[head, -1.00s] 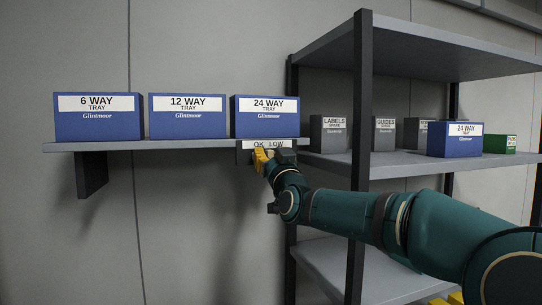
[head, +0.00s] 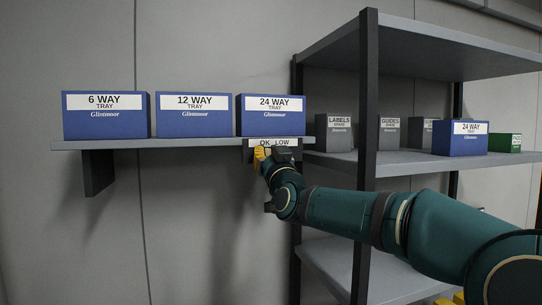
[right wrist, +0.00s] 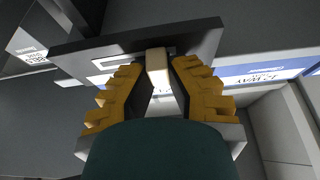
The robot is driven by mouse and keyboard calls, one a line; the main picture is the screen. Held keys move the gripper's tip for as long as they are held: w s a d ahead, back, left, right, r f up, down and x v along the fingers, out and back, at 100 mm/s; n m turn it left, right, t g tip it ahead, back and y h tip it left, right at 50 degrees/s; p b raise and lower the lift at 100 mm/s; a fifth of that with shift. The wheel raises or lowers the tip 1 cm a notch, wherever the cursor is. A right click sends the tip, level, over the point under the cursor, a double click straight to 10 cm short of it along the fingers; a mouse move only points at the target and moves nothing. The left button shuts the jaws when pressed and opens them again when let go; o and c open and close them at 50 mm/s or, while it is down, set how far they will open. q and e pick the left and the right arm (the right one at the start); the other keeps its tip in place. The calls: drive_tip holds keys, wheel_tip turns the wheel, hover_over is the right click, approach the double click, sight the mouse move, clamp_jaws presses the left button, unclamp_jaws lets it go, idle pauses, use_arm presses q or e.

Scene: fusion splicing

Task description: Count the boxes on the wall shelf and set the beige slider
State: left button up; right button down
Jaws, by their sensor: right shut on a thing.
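Three blue boxes stand in a row on the wall shelf (head: 190,143): the 6 WAY box (head: 106,124), the 12 WAY box (head: 193,123) and the 24 WAY box (head: 270,122). A dark slider plate with a white "OK LOW" label (head: 274,142) hangs at the shelf's right end. My right gripper (head: 261,155) is at this plate, below the label. In the right wrist view the beige slider (right wrist: 157,62) lies between the yellow fingers of my right gripper (right wrist: 158,74), which is shut on it. My left gripper is out of view.
A grey rack (head: 368,180) stands right of the wall shelf. It holds several grey boxes, another blue 24 WAY box (head: 460,144) and a green box (head: 504,143). My right arm passes in front of its post. Below the wall shelf is free room.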

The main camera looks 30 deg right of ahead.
drive_tip(key=c, duration=0.9)
unclamp_jaws()
drive_tip(key=shift+a+r, duration=0.1)
drive_tip(key=shift+a, duration=0.1)
drive_tip(key=shift+c, duration=0.2)
drive_tip(key=shift+o, duration=0.2)
drive_tip(key=shift+w+a, duration=0.15)
drive_tip(key=shift+d, duration=0.25)
drive_tip(key=shift+s, duration=0.3)
drive_tip(key=v, duration=1.1)
drive_tip(key=shift+s+a+f, duration=0.2)
drive_tip(key=shift+a, duration=0.15)
